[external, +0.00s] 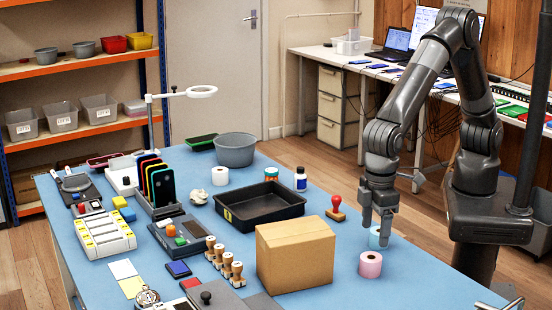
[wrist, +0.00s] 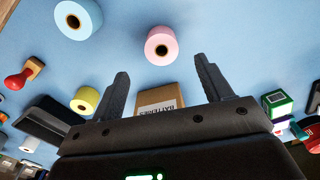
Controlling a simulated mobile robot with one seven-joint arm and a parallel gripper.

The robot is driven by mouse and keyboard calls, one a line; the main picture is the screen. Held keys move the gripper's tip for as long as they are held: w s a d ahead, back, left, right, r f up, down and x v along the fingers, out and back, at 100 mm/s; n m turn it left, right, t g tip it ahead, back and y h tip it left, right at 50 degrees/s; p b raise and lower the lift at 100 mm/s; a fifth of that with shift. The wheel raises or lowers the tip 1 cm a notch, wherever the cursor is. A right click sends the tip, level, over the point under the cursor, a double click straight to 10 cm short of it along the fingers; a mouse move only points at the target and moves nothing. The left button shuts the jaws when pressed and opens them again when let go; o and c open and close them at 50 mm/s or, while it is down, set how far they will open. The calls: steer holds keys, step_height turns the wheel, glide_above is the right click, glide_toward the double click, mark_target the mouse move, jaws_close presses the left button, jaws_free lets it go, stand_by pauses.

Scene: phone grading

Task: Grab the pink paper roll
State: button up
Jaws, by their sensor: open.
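The pink paper roll (external: 370,264) stands upright on the blue table near its right edge, right of the cardboard box. It also shows in the wrist view (wrist: 161,46), ahead of the fingers and between their lines. My gripper (external: 376,236) hangs above the table just behind the pink roll, fingers pointing down. In the wrist view its two fingers (wrist: 160,75) are spread wide with nothing between them. A light blue roll (external: 376,240) stands behind the pink one, partly hidden by my fingers; it shows at the upper left in the wrist view (wrist: 78,17).
The cardboard box (external: 295,255) stands left of the pink roll. A red-handled stamp (external: 336,208) and a black tray (external: 260,218) lie farther back. A yellow roll (wrist: 86,100) shows in the wrist view. The blue table around the pink roll is clear.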

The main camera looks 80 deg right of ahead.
mark_target(372, 257)
step_height(372, 257, down, 9)
steer(key=shift+a+f, duration=0.1)
steer(key=shift+f, duration=0.1)
steer(key=c, duration=1.1)
